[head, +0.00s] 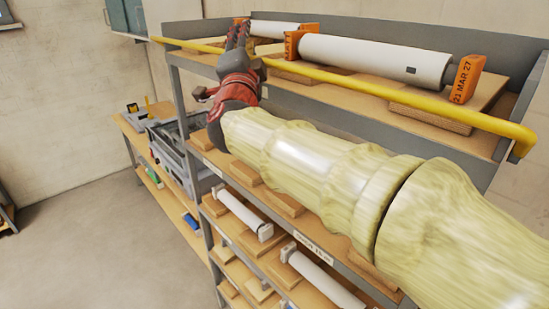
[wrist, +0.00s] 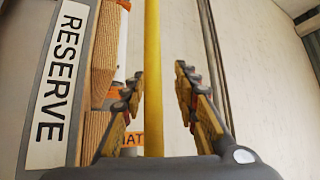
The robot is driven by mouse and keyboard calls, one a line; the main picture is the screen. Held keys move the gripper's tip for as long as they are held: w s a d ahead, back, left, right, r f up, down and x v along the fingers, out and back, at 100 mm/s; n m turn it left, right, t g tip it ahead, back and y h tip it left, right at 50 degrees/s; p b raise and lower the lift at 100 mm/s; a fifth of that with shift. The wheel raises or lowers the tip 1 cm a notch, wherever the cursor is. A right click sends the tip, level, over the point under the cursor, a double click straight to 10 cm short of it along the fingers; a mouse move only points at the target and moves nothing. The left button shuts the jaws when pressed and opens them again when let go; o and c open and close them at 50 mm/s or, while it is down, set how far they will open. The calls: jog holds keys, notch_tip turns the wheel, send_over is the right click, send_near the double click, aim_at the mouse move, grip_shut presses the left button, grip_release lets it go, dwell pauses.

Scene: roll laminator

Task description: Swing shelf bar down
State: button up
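The yellow shelf bar (head: 375,88) runs along the front of the top shelf, in front of the rolls, with a bent end at the right. My gripper (head: 239,27) is at the bar's left part in the head view, and my arm hides part of the shelf below. In the wrist view the bar (wrist: 152,70) runs upright in the picture between the two fingers of my gripper (wrist: 159,72). The fingers are open, with a gap on both sides of the bar. The left finger is closer to it.
White rolls (head: 375,60) with orange end blocks (head: 467,79) lie on the top shelf (head: 395,91). A RESERVE label (wrist: 60,85) on the shelf edge is left of my gripper. Lower shelves hold more rolls (head: 243,212). A bench (head: 136,133) stands at left; the floor (head: 90,240) there is clear.

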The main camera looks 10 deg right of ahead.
jog(key=shift+w+d+r+m+g+h+p, duration=0.3)
jog(key=shift+d+m+g+p, duration=0.4)
jog(key=shift+p, duration=1.6)
jog(key=shift+w+d+r+m+g+h+p, duration=0.25)
jog(key=shift+m+g+p, duration=0.45)
jog(key=shift+p, duration=1.6)
jog(key=shift+t, duration=0.3)
jog(key=b+v, duration=0.1)
jog(key=v, duration=0.1)
jog(key=b+v, duration=0.1)
jog(key=v, duration=0.2)
jog(key=f+b+v, duration=0.1)
jog(key=v, duration=0.2)
jog(key=shift+w, duration=0.15)
jog(key=s+d+f+n+g+y+b, duration=0.1)
jog(key=s+f+n+b, duration=0.3)
jog(key=f, duration=0.7)
jog(key=s+d+f+n+g+y+b, duration=0.1)
jog(key=s+f+n+g+y+b, duration=0.3)
jog(key=f, duration=0.8)
jog(key=s+d+f+n+g+y+b, duration=0.1)
jog(key=s+f+n+g+y+b, duration=0.1)
jog(key=s+f+n+b, duration=0.4)
jog(key=shift+f+n+y+b, duration=0.65)
jog(key=shift+f+b, duration=0.8)
jog(key=shift+f, duration=1.65)
jog(key=shift+d, duration=0.15)
